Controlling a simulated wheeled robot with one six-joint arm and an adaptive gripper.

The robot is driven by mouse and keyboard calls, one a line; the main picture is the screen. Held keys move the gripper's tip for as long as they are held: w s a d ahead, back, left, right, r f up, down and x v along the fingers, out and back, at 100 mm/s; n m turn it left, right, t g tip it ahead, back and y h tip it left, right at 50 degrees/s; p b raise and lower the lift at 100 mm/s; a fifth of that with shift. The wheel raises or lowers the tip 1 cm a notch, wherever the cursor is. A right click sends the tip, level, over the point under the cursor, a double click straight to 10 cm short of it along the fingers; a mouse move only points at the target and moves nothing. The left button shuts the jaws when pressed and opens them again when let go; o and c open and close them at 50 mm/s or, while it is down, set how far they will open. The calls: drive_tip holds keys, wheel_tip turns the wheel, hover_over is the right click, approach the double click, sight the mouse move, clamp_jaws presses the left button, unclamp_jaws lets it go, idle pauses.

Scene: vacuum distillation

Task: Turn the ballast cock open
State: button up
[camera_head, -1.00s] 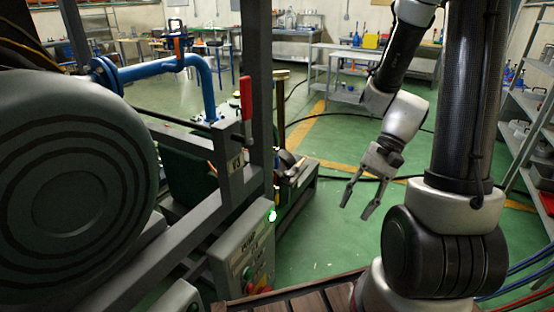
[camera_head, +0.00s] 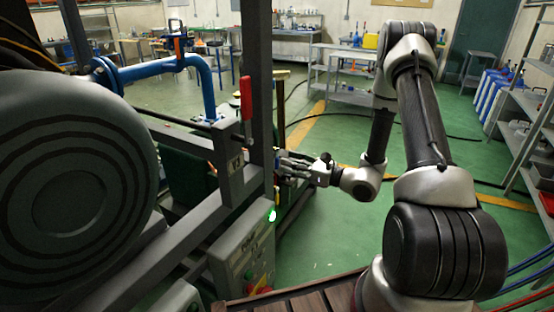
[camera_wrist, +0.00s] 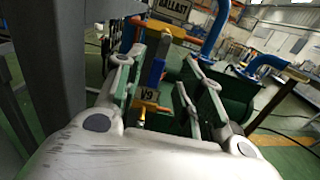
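I see no clear contact, and the depth gap is hard to judge. In the head view my gripper (camera_head: 281,167) reaches left to the dark frame post (camera_head: 259,110). I cannot make out the cock there.
A control box (camera_head: 243,250) with a lit green lamp is below my gripper. Blue piping (camera_head: 160,68) and a large round drum (camera_head: 75,190) fill the left. Green floor is free behind my arm.

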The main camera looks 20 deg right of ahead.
sight(278, 159)
drive_tip(key=x, duration=0.5)
drive_tip(key=shift+w+a, duration=0.25)
drive_tip(key=shift+a, duration=0.05)
clamp_jaws()
